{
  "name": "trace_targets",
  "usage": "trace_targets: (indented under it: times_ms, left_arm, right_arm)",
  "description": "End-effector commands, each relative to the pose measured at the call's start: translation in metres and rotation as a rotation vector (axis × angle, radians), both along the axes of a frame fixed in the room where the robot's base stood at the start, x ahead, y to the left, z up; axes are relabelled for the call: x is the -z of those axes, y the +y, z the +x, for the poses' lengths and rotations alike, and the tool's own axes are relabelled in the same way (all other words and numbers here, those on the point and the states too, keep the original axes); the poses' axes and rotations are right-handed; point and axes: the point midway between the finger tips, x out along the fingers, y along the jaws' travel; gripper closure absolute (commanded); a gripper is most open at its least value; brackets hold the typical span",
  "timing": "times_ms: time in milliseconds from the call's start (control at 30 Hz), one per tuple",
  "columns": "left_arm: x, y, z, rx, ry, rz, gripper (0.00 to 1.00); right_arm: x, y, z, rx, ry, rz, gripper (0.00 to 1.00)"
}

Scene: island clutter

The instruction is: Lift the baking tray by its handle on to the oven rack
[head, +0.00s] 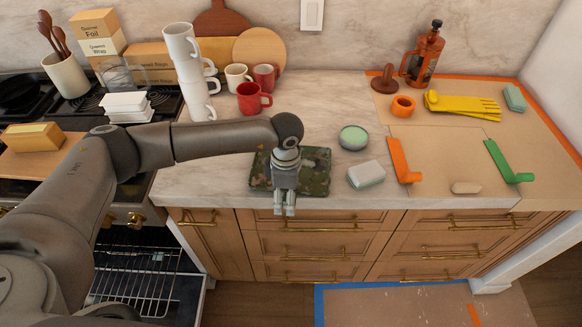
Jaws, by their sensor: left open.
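A flat, square, dark green mottled piece (318,180) lies on the counter near its front edge. It looks like the tray, though I cannot make out a handle; my arm and gripper hide its middle. My left gripper (285,211) points down in front of it, with its fingertips at the counter's front edge in the picture. It is open and holds nothing that I can see. The oven rack (150,290) is a wire grid low at the left, in the open oven, partly hidden by my arm. My right gripper is not in view.
A stack of white mugs (188,70), red mugs (250,98) and cutting boards (259,50) stand behind. A round tin (353,137), a grey-white block (366,175) and an orange scraper (400,160) lie to the right. The stove (165,102) is at the left.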

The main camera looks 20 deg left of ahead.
Motion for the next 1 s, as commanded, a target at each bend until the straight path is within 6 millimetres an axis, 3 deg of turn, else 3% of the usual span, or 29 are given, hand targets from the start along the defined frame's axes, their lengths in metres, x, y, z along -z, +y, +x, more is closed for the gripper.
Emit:
trace_targets:
  times_ms: [233,767,1000]
  left_arm:
    - [0.0023,-0.0003,0.0001,0.001,0.000,-0.001,0.33]
    - [0.0022,-0.0002,-0.0003,0.000,0.001,0.000,1.00]
    - [0.0017,-0.0001,-0.0001,0.000,0.000,0.000,1.00]
  right_arm:
    - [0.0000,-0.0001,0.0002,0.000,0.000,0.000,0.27]
    - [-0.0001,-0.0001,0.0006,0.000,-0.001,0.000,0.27]
    - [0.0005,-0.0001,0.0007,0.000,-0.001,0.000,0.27]
